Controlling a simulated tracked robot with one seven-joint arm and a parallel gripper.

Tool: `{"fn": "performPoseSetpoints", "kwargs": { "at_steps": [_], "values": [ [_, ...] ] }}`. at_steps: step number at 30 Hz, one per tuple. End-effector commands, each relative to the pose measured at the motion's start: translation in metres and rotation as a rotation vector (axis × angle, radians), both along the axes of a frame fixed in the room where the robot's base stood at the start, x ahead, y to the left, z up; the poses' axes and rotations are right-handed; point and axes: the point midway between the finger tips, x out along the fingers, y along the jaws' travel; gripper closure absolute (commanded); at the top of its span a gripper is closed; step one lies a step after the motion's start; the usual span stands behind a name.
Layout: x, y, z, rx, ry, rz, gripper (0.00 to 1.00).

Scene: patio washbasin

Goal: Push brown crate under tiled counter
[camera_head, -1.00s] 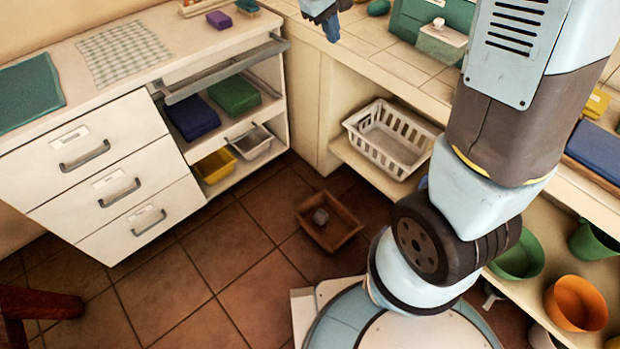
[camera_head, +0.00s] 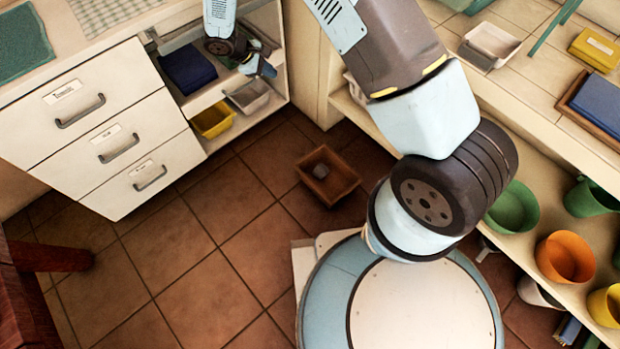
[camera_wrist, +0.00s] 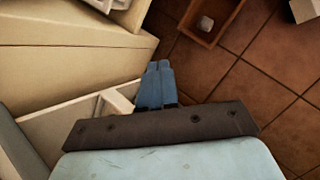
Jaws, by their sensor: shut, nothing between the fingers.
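The brown crate (camera_head: 342,180) is a small open box on the tiled floor, with a grey block-like item inside. It stands in front of the corner between the white cabinet and the tiled counter (camera_head: 525,72), out from under the counter. The crate also shows at the top of the wrist view (camera_wrist: 197,38). My gripper (camera_head: 266,68) is shut and empty, by the open shelves of the white cabinet, higher than the crate and to its upper left. In the wrist view, my gripper's blue fingers (camera_wrist: 159,68) lie together, apart from the crate.
The white drawer cabinet (camera_head: 95,125) stands at left, its shelves holding a blue folded item (camera_head: 187,70), a yellow bin (camera_head: 212,120) and a grey bin (camera_head: 248,97). Several pots, including an orange one (camera_head: 565,257), sit on the counter's lower shelf. A dark red wooden piece (camera_head: 45,258) is at lower left. Floor left of the crate is clear.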

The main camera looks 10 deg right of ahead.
Motion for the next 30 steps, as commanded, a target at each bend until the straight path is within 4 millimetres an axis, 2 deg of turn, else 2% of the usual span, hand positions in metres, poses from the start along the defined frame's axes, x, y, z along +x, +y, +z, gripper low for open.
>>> {"fn": "performPoseSetpoints", "kwargs": {
  "at_steps": [1, 8, 15, 23, 30],
  "values": [
    [-0.005, 0.008, -0.025, -0.020, 0.018, 0.033, 1.00],
    [-0.028, 0.033, -0.120, -0.094, 0.076, 0.178, 1.00],
    [-0.066, 0.046, -0.221, -0.168, 0.138, 0.332, 1.00],
    [-0.121, 0.043, -0.329, -0.244, 0.206, 0.500, 1.00],
    [-0.179, 0.021, -0.420, -0.308, 0.271, 0.650, 1.00]
  ]
}}
